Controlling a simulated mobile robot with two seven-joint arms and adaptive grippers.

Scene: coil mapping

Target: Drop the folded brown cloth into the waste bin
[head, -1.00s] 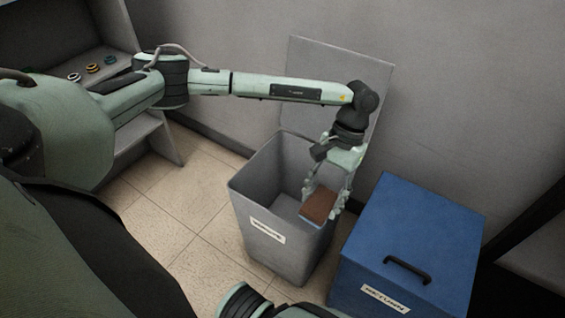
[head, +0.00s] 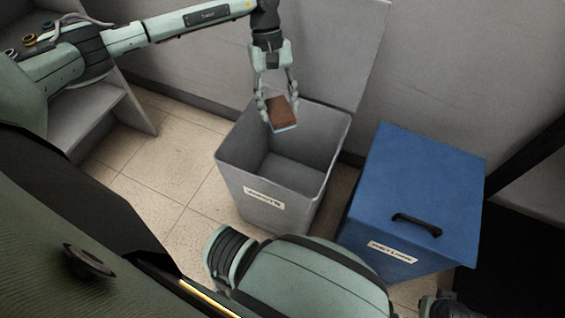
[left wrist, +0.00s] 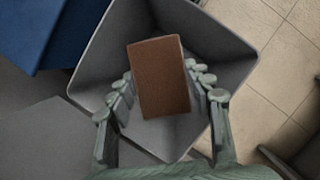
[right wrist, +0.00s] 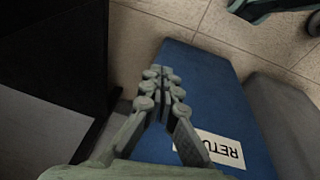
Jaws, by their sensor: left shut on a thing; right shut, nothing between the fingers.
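The folded brown cloth (head: 283,112) is a small brown block held between the fingers of my left gripper (head: 277,107). In the left wrist view the cloth (left wrist: 159,77) sits between both fingers, with the bin's interior beneath it. The grey waste bin (head: 265,207) stands open on the floor, its lid (head: 340,60) raised against the wall. My right gripper (right wrist: 163,88) is shut and empty above the blue box in the right wrist view.
A blue box (head: 425,180) with a black handle and a label stands right of the bin. A grey shelf unit (head: 100,115) with several small coils (head: 30,40) is at the left. Tiled floor (head: 165,175) is free between shelf and bin.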

